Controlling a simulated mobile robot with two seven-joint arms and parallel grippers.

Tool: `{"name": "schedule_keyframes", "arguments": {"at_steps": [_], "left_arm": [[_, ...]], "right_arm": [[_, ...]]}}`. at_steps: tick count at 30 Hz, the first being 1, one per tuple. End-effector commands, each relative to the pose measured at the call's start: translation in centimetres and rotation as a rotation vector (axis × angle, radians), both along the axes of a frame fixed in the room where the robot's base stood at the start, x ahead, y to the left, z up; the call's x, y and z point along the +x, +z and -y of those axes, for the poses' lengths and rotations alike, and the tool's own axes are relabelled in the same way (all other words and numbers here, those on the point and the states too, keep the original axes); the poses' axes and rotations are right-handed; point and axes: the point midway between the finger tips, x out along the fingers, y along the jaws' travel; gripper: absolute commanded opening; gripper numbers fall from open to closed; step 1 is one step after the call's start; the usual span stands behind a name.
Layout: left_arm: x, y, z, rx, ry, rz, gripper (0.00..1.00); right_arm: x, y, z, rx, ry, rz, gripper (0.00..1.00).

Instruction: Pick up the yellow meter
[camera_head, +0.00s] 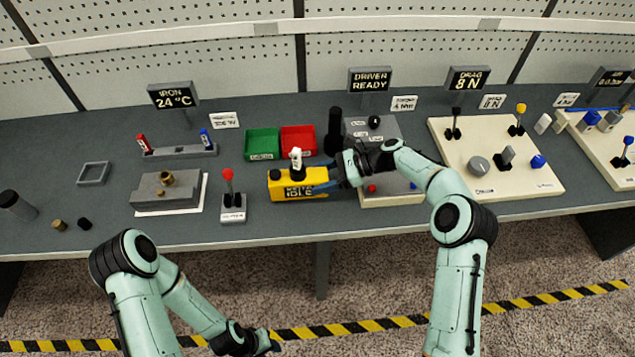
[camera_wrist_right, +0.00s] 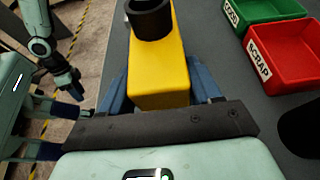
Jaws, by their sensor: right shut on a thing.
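The yellow meter (camera_head: 283,191) is a yellow box with dark lettering on its front and a black round part on top. It is at the middle of the bench in the head view. My right gripper (camera_head: 333,180) comes from the right and is shut on its right end. In the right wrist view, the blue fingers flank the yellow meter (camera_wrist_right: 160,85) on both sides. I cannot tell whether the meter touches the bench. My left gripper (camera_head: 268,342) hangs low in front of the bench, away from the meter; its finger opening is unclear.
A green bin (camera_head: 262,143) and a red bin (camera_head: 299,140) stand behind the meter. A red-knobbed lever on a grey base (camera_head: 233,214) is close on its left. A grey panel (camera_head: 393,194) and a black cylinder (camera_head: 334,128) are on the right.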

Motion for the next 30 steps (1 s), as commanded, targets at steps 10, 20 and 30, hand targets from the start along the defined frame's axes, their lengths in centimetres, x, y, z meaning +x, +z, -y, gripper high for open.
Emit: {"name": "schedule_keyframes", "arguments": {"at_steps": [10, 20, 30], "left_arm": [[1.3, 1.4, 0.0, 0.000, 0.000, 0.015, 0.43], [2.8, 2.7, 0.0, 0.000, 0.000, 0.032, 0.43], [3.0, 2.8, 0.0, -0.001, 0.000, 0.034, 0.43]], "right_arm": [[0.2, 10.5, 0.0, 0.002, 0.000, 0.010, 0.24], [0.1, 16.9, 0.0, 0.002, 0.000, 0.005, 0.24], [0.0, 17.9, 0.0, 0.002, 0.000, 0.002, 0.24]]}}
